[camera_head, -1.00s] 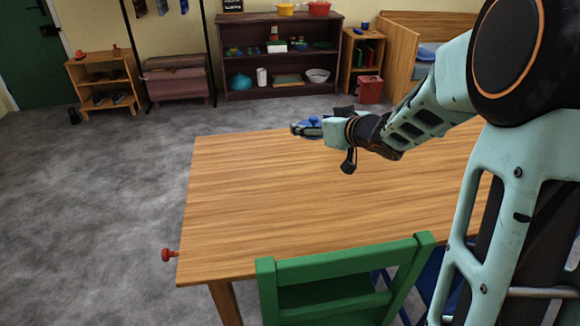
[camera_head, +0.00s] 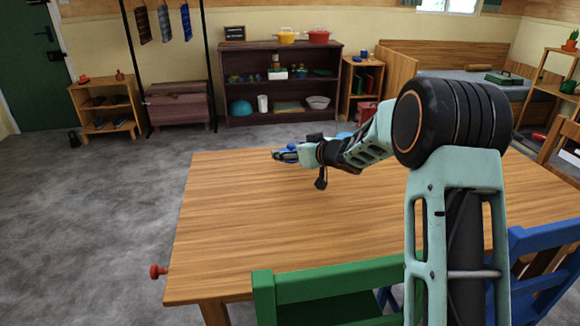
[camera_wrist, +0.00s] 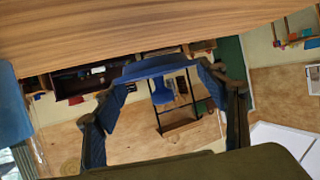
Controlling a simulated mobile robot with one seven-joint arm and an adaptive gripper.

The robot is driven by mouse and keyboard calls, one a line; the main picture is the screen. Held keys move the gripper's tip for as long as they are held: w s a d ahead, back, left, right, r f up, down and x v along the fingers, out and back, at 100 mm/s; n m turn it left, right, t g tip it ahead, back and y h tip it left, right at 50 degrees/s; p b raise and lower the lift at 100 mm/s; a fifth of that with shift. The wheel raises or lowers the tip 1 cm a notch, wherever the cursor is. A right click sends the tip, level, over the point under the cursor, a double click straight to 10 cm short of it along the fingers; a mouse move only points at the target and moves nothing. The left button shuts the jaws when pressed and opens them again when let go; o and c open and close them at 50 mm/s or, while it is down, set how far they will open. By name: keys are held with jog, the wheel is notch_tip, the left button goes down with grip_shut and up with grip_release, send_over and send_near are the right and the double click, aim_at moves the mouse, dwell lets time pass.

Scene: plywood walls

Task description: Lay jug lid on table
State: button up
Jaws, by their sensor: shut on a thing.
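The blue jug lid (camera_wrist: 160,68) shows edge-on in the wrist view, with its knob (camera_wrist: 163,95) toward the lower side of the picture. My gripper (camera_wrist: 165,80) is shut on it, one finger at each side. In the head view, the lid (camera_head: 291,148) is a small blue patch, partly hidden by my gripper (camera_head: 282,154) near the far edge of the wooden table (camera_head: 240,220). The wrist view shows the table surface (camera_wrist: 130,30) along the top, with a gap between it and the lid.
The tabletop in front of my gripper is bare. A green chair (camera_head: 330,290) stands at the near edge and a blue chair (camera_head: 535,260) at the right. A dark shelf (camera_head: 280,85) stands against the wall, beyond open floor.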

aim_at(290, 169)
jog(key=f, duration=0.1)
jog(key=f+b, duration=0.1)
jog(key=w+f+b, duration=0.1)
jog(key=f, duration=0.1)
jog(key=shift+a, duration=0.25)
jog(key=shift+s+d+f, duration=0.1)
jog(key=shift+s+f, duration=0.1)
jog(key=shift+f, duration=0.45)
jog(key=o, duration=1.1)
jog(key=shift+s+f, duration=0.1)
jog(key=shift+f, duration=0.15)
jog(key=shift+r, duration=0.15)
jog(key=p+v, duration=0.1)
jog(key=v, duration=0.2)
jog(key=r+p+v, duration=0.1)
jog(key=v, duration=0.3)
jog(key=p+v, duration=0.1)
jog(key=v, duration=0.3)
jog(key=shift+w+r, duration=0.15)
jog(key=shift+w, duration=0.2)
jog(key=shift+s+d+r, duration=0.2)
jog(key=shift+s+d, duration=0.05)
jog(key=shift+s, duration=0.25)
